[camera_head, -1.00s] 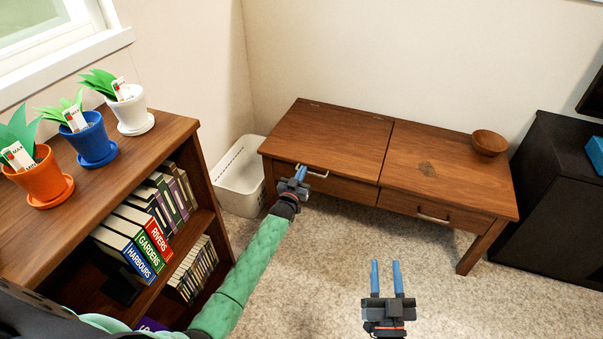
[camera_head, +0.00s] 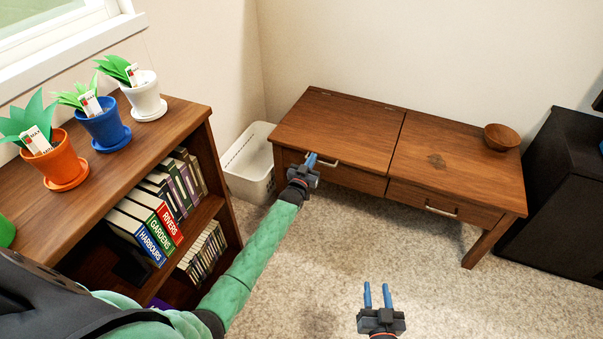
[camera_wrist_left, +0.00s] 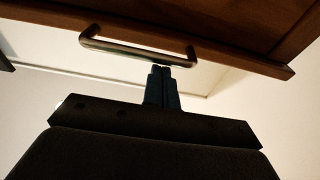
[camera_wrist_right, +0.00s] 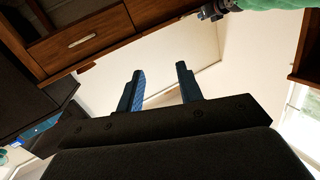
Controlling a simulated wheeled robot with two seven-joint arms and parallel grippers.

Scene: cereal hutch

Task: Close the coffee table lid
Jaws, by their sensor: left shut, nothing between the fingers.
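The wooden coffee table (camera_head: 455,200) stands against the back wall. Its left-hand lid (camera_head: 340,128) lies down, about level with the fixed right half; a small gap under it cannot be ruled out. A metal handle (camera_head: 324,161) is at the front edge below the lid; it also shows in the left wrist view (camera_wrist_left: 135,50). My left gripper (camera_head: 311,159) is shut and empty, its fingertips just beside the handle; I cannot tell if they touch. The fingertips also show in the left wrist view (camera_wrist_left: 160,75). My right gripper (camera_head: 377,293) is open and empty above the carpet.
A bookshelf (camera_head: 180,125) with potted plants and books stands at the left, near my left arm. A white bin (camera_head: 250,180) sits left of the table. A wooden bowl (camera_head: 502,138) is on the table's right half. A black cabinet (camera_head: 545,200) stands right. The carpet in front is clear.

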